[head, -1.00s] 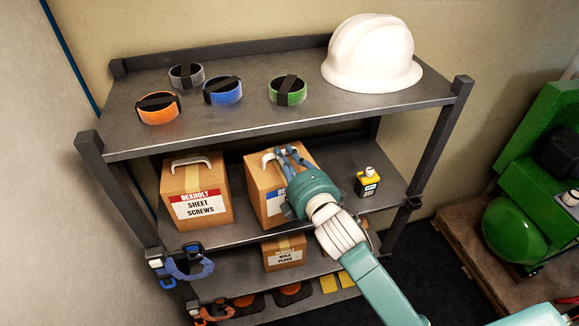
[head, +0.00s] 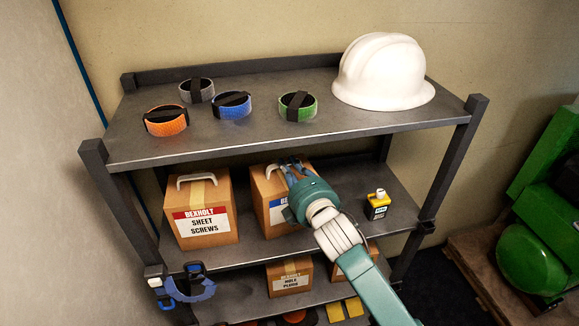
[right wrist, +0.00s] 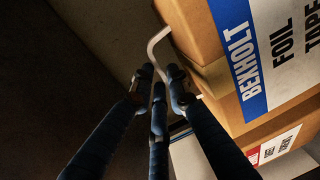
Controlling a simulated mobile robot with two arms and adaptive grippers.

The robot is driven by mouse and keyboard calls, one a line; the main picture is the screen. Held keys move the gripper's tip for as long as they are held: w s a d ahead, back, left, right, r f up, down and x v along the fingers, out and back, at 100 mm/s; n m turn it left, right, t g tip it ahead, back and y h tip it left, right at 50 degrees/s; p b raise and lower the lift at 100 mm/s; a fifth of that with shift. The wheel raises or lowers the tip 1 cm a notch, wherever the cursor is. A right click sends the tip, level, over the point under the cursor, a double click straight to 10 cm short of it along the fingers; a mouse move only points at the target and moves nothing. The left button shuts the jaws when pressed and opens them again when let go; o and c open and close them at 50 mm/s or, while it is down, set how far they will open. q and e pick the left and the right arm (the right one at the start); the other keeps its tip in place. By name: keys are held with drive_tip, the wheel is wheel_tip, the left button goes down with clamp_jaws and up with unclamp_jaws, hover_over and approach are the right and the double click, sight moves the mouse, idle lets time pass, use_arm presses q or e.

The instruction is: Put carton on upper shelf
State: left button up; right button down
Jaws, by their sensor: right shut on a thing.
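A brown carton with a blue-and-white label (head: 268,205) is at the middle of the second shelf (head: 245,250). In the right wrist view, the carton (right wrist: 225,85) reads "Bexholt foil tape" and has a pale handle (right wrist: 158,40) on top. My right gripper (head: 290,172) reaches over this carton from the front right and covers part of it. Its blue fingers (right wrist: 160,82) are shut on the carton at the handle. I cannot tell whether the carton's base touches the shelf. The upper shelf (head: 260,132) is above it. My left gripper is out of view.
A white hard hat (head: 384,72) and several strap rings, such as the green one (head: 298,107), stand on the upper shelf; its front strip is free. A sheet screws carton (head: 203,210) and a yellow-black bottle (head: 377,204) flank the held carton. A green machine (head: 545,210) is at right.

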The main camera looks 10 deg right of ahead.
drive_tip(key=shift+f, duration=0.25)
idle(0.8)
drive_tip(key=c, duration=1.6)
unclamp_jaws()
drive_tip(key=shift+s+f, duration=0.1)
drive_tip(key=shift+f, duration=0.2)
drive_tip(key=shift+r, duration=0.1)
drive_tip(key=shift+s, duration=0.35)
drive_tip(key=shift+r+p+v, duration=0.1)
drive_tip(key=shift+p+v, duration=0.95)
drive_tip(key=shift+v, duration=1)
drive_tip(key=shift+r+p+v, duration=0.15)
drive_tip(key=shift+p+v, duration=0.9)
drive_tip(key=shift+v, duration=1.05)
drive_tip(key=shift+f, duration=0.1)
